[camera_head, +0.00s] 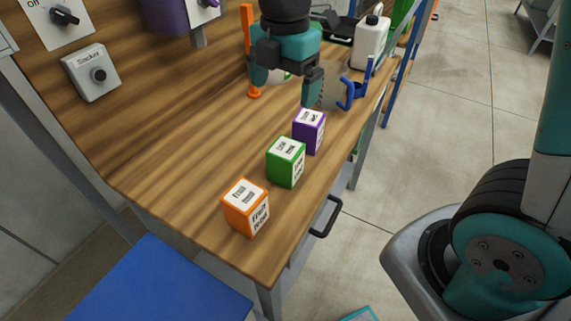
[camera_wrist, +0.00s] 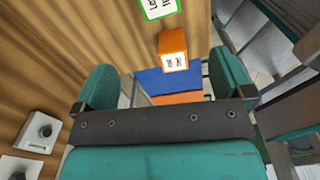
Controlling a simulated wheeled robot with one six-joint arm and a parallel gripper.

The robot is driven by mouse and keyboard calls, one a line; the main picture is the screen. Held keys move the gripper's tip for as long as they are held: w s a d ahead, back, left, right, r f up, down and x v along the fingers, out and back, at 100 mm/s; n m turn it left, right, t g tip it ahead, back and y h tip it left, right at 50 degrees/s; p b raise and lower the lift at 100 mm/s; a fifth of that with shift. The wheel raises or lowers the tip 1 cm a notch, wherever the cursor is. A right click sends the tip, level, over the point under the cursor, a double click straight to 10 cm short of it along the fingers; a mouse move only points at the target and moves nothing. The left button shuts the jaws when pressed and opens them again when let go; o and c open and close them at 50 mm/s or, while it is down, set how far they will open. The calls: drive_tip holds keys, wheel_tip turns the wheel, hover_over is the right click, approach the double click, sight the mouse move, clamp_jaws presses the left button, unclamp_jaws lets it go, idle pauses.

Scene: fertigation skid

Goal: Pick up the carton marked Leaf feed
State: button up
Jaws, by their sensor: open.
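Three cartons stand in a slanting row on the wooden bench: an orange one (camera_head: 246,206) nearest, a green one (camera_head: 286,162) in the middle and a purple one (camera_head: 309,130) farthest. Their white labels are too blurred to read surely, so I cannot tell which says Leaf feed. My gripper (camera_head: 286,92) is open and empty, pointing down just beyond the purple carton. In the wrist view, my gripper (camera_wrist: 160,80) has its fingers spread; the orange carton (camera_wrist: 173,48) is ahead of them. Only part of the green carton (camera_wrist: 158,8) shows at the top edge.
A blue hook-shaped item (camera_head: 352,93), an orange upright item (camera_head: 249,60) and a white jug (camera_head: 370,40) are near my gripper. A grey switch box (camera_head: 91,72) is on the left. Bare bench (camera_head: 190,130) lies left of the cartons; the bench edge is close on their right.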

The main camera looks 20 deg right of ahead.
sight(286, 148)
drive_tip(key=shift+n, duration=0.7)
drive_tip(key=f, duration=0.8)
drive_tip(key=w+f, duration=0.1)
drive_tip(key=f, duration=0.3)
drive_tip(key=shift+d+f+p, duration=0.1)
drive_tip(key=shift+f+p, duration=0.2)
drive_tip(key=shift+p, duration=0.1)
drive_tip(key=shift+s+d+f+p, duration=0.1)
drive_tip(key=shift+f+p, duration=0.1)
drive_tip(key=shift+f, duration=0.7)
drive_tip(key=shift+w+d+f+p, duration=0.1)
drive_tip(key=shift+f+p, duration=0.05)
drive_tip(key=shift+f, duration=0.8)
drive_tip(key=shift+s+d+f+p, duration=0.1)
drive_tip(key=shift+f+p, duration=0.1)
drive_tip(key=shift+f, duration=0.7)
drive_tip(key=c, duration=1.2)
